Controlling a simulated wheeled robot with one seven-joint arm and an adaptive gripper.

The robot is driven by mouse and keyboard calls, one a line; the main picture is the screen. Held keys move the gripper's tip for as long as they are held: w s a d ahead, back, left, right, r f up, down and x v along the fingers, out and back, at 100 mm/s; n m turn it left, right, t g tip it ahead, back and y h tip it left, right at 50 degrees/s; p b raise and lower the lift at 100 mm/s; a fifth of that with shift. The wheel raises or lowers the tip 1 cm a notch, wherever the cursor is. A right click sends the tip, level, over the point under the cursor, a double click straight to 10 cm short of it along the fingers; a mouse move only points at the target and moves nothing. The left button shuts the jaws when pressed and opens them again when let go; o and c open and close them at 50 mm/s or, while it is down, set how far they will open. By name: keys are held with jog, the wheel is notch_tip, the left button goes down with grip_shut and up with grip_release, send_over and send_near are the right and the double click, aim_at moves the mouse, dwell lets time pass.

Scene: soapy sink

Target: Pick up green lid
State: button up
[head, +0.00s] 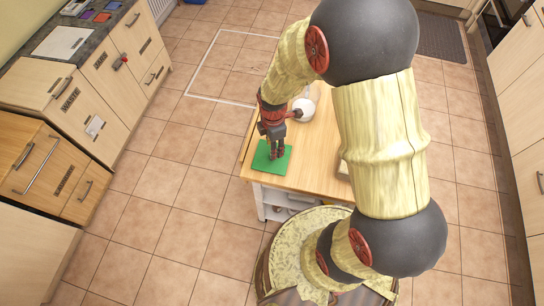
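The green lid (262,165), a flat square green piece, lies on the near left corner of the wooden table. My gripper (276,157) points down over it, with its dark red-brown fingers at or just above the lid's upper right part. The fingers cover part of the lid. At this size I cannot tell whether they touch it or how far apart they are.
A white rounded vessel (302,110) stands on the wooden table (311,167) behind my gripper. My arm hides much of the table's right side. Wooden cabinets (60,175) line the left, with open tiled floor (160,200) between.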

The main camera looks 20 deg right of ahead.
notch_tip(320, 180, down, 4)
jog(key=shift+w+a+f+b, duration=0.1)
jog(key=shift+a+b, duration=0.05)
jog(key=shift+b, duration=0.2)
jog(key=shift+c, duration=1.2)
jog(key=c, duration=0.7)
grip_shut()
